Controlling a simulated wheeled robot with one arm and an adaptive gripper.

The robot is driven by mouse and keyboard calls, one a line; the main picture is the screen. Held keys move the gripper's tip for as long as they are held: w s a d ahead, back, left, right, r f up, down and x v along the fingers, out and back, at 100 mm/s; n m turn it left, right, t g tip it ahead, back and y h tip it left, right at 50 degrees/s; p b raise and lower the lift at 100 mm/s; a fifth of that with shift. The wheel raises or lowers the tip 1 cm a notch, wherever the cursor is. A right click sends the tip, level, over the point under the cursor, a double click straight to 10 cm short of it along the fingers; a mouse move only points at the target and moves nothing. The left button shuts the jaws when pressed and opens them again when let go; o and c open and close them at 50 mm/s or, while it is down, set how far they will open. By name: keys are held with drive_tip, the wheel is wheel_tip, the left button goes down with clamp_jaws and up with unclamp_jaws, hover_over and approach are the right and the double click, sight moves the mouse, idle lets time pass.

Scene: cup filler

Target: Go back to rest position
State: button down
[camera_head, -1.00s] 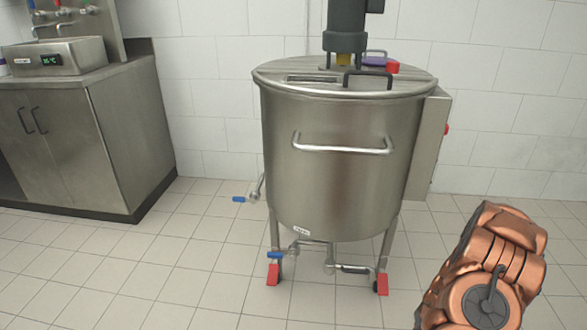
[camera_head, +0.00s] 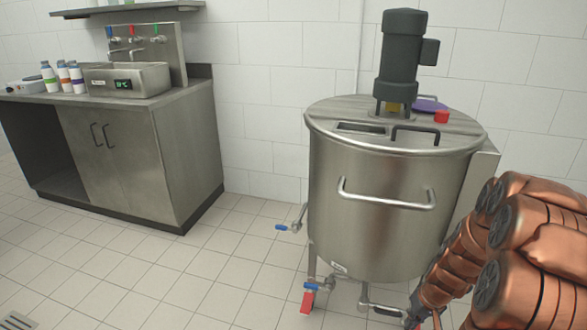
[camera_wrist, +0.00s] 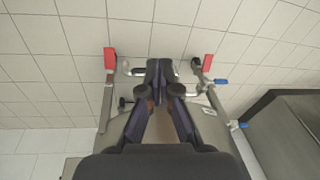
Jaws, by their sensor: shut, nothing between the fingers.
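My gripper (camera_wrist: 160,68) shows in the wrist view, its dark fingers brought together at the tips with nothing between them. It is in front of the steel tank, whose body fills the lower middle of that view, partly hidden by the gripper. In the head view my copper-coloured arm crosses the lower right corner, in front of the right side of the steel tank (camera_head: 375,220). The gripper's fingers cannot be made out there.
The tank has a motor on its lid, a front handle (camera_head: 388,198), blue-handled valves and red feet. A steel cabinet (camera_head: 140,160) with a filler sink (camera_head: 125,80) and several bottles stands left. Tiled floor (camera_head: 215,270) between them is clear.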

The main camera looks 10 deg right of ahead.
drive_tip(key=s+a+r+n+g+p, duration=0.1)
drive_tip(key=s+a+r+p, duration=0.45)
drive_tip(key=r, duration=0.65)
drive_tip(key=s+a+r+g+p, duration=0.1)
drive_tip(key=s+a+r+p, duration=0.5)
drive_tip(key=r, duration=0.5)
drive_tip(key=s+a+r+n+p, duration=0.1)
drive_tip(key=s+a+r+p, duration=0.25)
drive_tip(key=a+r, duration=0.6)
drive_tip(key=s+d+r+g+h+p, duration=0.1)
drive_tip(key=s+r+p, duration=0.5)
drive_tip(key=s+r, duration=0.4)
wheel_tip(320, 180, up, 2)
